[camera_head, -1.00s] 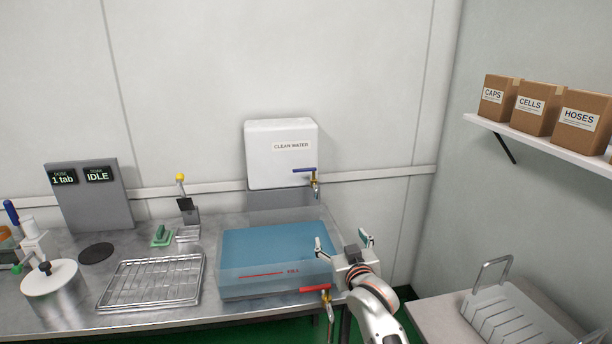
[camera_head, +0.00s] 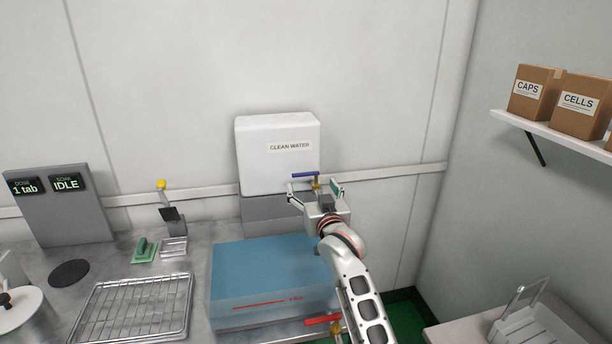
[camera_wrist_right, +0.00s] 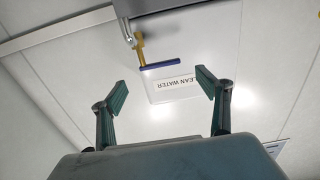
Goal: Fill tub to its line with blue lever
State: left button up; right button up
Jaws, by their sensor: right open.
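The blue lever (camera_head: 304,174) sits on the brass tap of the white CLEAN WATER tank (camera_head: 262,160). It lies about level and points left. It also shows beyond the fingers in the right wrist view (camera_wrist_right: 160,66). The pale blue tub (camera_head: 235,318) stands on the bench below. A red line (camera_head: 258,303) marks its front wall. I cannot tell exactly how the blue level inside compares with that line. My right gripper (camera_head: 314,188) is open and empty, just in front of the tap, fingers spread around the lever's direction. Contact with the lever is not visible. My left gripper is out of view.
A red lever (camera_head: 322,320) is at the tub's front right, partly behind my right arm. A wire rack (camera_head: 133,308), green-handled tool (camera_head: 144,249) and display board (camera_head: 62,206) stand left. A shelf (camera_head: 550,134) with boxes is on the right wall.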

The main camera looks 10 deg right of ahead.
aim_at(306, 175)
jog(key=w, duration=0.4)
jog(key=shift+w+f+b, duration=0.15)
jog(key=shift+w+b, duration=0.25)
jog(key=shift+w, duration=0.8)
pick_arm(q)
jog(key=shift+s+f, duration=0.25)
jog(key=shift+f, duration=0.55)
pick_arm(e)
jog(key=c, duration=1.6)
